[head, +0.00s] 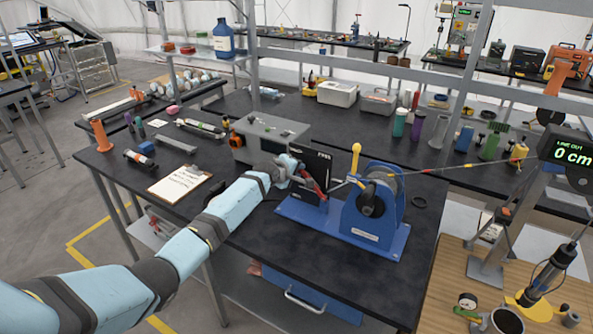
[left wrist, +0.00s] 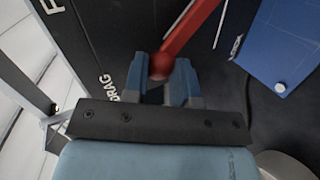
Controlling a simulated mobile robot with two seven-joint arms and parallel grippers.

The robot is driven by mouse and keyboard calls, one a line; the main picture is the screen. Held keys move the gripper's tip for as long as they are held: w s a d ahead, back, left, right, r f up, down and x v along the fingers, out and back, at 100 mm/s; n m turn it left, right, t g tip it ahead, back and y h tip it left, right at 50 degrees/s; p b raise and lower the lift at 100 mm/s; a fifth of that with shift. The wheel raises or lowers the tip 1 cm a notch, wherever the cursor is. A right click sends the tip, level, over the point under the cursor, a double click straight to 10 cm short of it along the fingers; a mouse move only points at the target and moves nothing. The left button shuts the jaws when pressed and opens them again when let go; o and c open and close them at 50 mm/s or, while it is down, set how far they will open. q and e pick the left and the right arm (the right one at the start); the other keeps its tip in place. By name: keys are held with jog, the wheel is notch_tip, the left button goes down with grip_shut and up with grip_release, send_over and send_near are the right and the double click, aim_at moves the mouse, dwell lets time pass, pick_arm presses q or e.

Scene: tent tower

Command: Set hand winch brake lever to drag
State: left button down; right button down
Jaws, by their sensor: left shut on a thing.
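The blue hand winch (head: 372,208) is on a blue base plate on the black bench, with a yellow-knobbed crank (head: 355,160) and a line running right. Beside it stands a black panel (head: 322,163) with white lettering. My left gripper (head: 296,176) reaches in from the left to the red brake lever (head: 314,187). In the left wrist view the blue fingers (left wrist: 163,88) are shut around the round end of the red lever (left wrist: 185,38). The DRAG label (left wrist: 112,88) is just left of the fingers; other lettering is cut off or hard to read. My right gripper is out of view.
A grey box (head: 268,135) stands behind my left forearm. A clipboard (head: 180,182) lies near the bench's left edge. A display (head: 572,153) at right reads 0 cm. The dark bench front (head: 285,245) is clear.

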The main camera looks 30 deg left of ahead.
pick_arm(q)
jog(key=c, duration=0.9)
grip_release()
jog(key=v, duration=1.4)
jog(key=shift+a+b, duration=0.1)
jog(key=shift+b, duration=0.2)
jog(key=s+d+f+m+g, duration=0.1)
jog(key=s+d+f+m, duration=0.55)
jog(key=s+f, duration=0.55)
jog(key=s+d+f+m+g, duration=0.1)
jog(key=s+d+f+m, duration=0.4)
jog(key=s+d+f, duration=0.6)
jog(key=s+d+m, duration=0.1)
jog(key=s, duration=0.4)
jog(key=s+m, duration=0.2)
jog(key=s, duration=0.4)
jog(key=s+d+m+h, duration=0.1)
jog(key=s+m, duration=0.1)
jog(key=s, duration=0.3)
jog(key=shift+s+d+m+p, duration=0.25)
jog(key=shift+s+d+p, duration=0.05)
jog(key=shift+d, duration=0.05)
